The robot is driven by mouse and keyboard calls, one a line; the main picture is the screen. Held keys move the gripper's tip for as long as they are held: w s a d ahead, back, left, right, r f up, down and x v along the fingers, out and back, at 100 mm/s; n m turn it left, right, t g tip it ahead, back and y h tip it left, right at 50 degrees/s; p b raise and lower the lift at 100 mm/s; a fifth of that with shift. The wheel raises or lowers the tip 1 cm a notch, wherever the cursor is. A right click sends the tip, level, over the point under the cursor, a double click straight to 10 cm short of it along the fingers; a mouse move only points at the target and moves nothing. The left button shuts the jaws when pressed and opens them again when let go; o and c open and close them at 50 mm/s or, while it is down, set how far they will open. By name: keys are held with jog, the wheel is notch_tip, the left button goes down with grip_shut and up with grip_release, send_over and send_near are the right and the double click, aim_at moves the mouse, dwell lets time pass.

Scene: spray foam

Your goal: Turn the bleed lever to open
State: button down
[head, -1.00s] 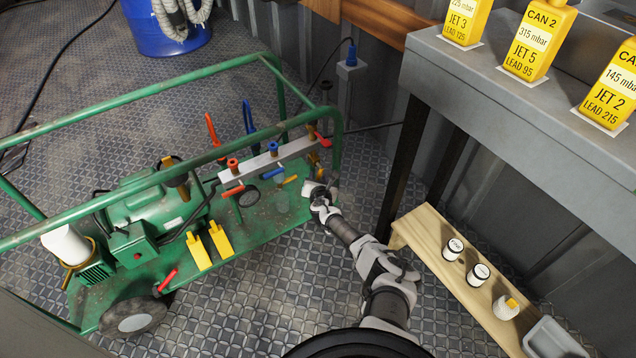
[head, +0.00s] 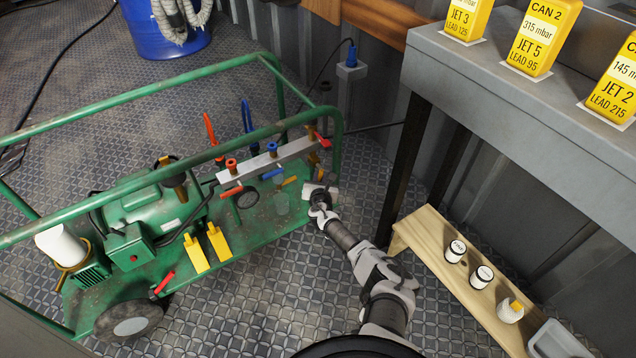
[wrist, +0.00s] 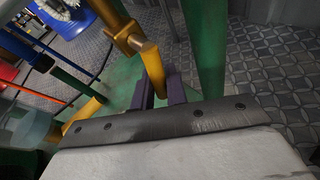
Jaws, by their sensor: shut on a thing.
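In the wrist view, a yellow lever (wrist: 152,66) hangs from a brass-coloured fitting on a yellow pipe. It appears to be the bleed lever. Its lower end lies between the two dark fingers of my gripper (wrist: 160,92), which is shut on it. In the head view, my gripper (head: 322,192) is low at the right end of the green pump cart (head: 165,262). There its fingertips and the held lever are hard to make out.
A green cart post (wrist: 204,50) stands just right of the fingers in the wrist view. A pale manifold bar (head: 265,160) with red and blue valves runs above. A wooden bench (head: 425,225) with small jars stands to the right, beside the grey table (head: 500,100).

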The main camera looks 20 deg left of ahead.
jog(key=shift+w+d+f+n+t+b, duration=0.25)
jog(key=shift+f+n+t+b, duration=0.1)
jog(key=shift+n+t+b, duration=0.35)
jog(key=shift+w+r, duration=0.1)
jog(key=shift+r, duration=0.15)
jog(key=c, duration=1.4)
grip_release()
jog(key=shift+c, duration=0.2)
jog(key=shift+r, duration=0.1)
